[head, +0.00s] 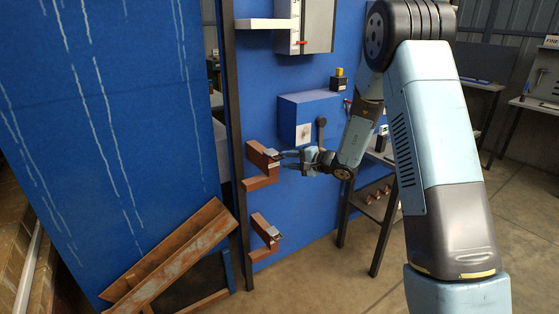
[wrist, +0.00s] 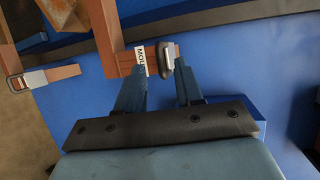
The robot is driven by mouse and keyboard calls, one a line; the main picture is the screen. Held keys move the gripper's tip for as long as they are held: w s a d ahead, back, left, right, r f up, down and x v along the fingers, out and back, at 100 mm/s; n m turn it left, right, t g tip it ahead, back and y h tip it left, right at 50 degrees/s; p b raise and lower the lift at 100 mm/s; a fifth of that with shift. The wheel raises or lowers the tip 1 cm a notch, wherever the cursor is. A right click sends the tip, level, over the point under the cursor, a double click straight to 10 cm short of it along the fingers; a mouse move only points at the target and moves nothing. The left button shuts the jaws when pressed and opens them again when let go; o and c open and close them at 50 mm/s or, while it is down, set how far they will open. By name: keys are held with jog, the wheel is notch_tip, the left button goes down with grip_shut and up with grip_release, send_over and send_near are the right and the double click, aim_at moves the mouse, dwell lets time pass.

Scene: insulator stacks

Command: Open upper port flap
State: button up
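The upper port (head: 262,167) is a red-brown bracket on the blue panel, with a small metal-framed flap (head: 272,155) at its outer end. In the wrist view the upper port (wrist: 108,30) carries a white label and the grey metal flap piece (wrist: 166,58). My gripper (head: 283,160) reaches in from the right at the port's outer end. In the wrist view my gripper (wrist: 162,68) has its fingers apart, with the label and metal piece between or just beyond the tips. I cannot tell whether a finger touches the metal piece. The flap's hinge is not clear.
A similar lower port (head: 265,235) sits below; it also shows in the wrist view (wrist: 35,80). A blue box (head: 306,115) with a dark lever is above my gripper. Rusty beams (head: 175,260) lean at lower left. A dark-legged table stands at right.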

aim_at(280, 159)
jog(key=shift+x, duration=2.1)
jog(key=shift+c, duration=0.5)
grip_shut()
jog(key=shift+f, duration=0.15)
jog(key=shift+s, duration=0.1)
